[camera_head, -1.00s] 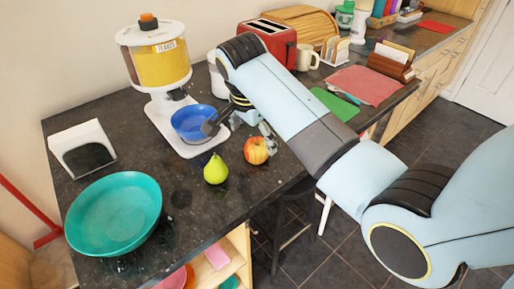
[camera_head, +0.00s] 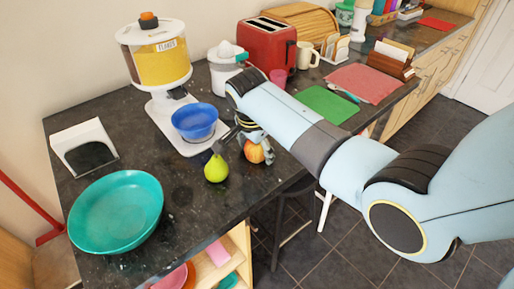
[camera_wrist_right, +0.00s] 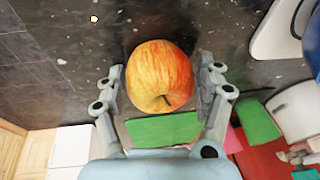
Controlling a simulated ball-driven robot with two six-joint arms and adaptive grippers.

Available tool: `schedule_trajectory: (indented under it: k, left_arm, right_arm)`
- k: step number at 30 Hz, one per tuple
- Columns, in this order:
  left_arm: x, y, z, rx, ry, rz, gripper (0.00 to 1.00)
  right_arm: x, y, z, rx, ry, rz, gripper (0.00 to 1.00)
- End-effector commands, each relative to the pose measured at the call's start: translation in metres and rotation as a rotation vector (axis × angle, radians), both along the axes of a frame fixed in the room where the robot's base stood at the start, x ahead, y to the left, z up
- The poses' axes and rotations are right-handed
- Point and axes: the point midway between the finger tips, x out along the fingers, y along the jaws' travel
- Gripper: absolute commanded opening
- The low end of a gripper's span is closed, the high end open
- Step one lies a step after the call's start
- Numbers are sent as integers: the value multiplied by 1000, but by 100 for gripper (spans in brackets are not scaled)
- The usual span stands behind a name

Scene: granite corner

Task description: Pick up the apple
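The apple (camera_head: 254,152) is red and yellow and sits on the dark counter near its front edge, partly hidden by my right gripper (camera_head: 246,140) in the head view. In the right wrist view the apple (camera_wrist_right: 160,75) lies between the two spread fingers of my right gripper (camera_wrist_right: 160,88). Gaps show on both sides of the apple, so the gripper is open around it and not gripping. A green pear (camera_head: 216,169) stands just left of the apple. My left gripper is in neither view.
A blue bowl (camera_head: 195,121) stands on the cereal dispenser's white base behind the apple. A teal bowl (camera_head: 115,212) is at the left front. A red toaster (camera_head: 268,46), a pink cup (camera_head: 278,78) and a green mat (camera_head: 325,103) are farther back. The counter edge is close by.

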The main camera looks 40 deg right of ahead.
Motion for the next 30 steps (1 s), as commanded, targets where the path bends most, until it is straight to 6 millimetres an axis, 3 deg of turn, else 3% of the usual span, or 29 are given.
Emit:
schedule_trajectory:
  k: [1, 10, 22, 29, 30]
  left_arm:
    - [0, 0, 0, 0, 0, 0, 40]
    - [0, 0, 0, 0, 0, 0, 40]
    - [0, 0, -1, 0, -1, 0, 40]
    - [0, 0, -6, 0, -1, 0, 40]
    - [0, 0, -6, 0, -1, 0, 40]
  right_arm:
    - [0, 0, 0, 0, 0, 0, 61]
    - [0, 0, 0, 0, 0, 0, 24]
    - [1, 0, 6, 0, -1, 0, 24]
    - [2, 0, 39, -1, -6, 0, 24]
    - [-3, -7, 45, -4, -3, -2, 24]
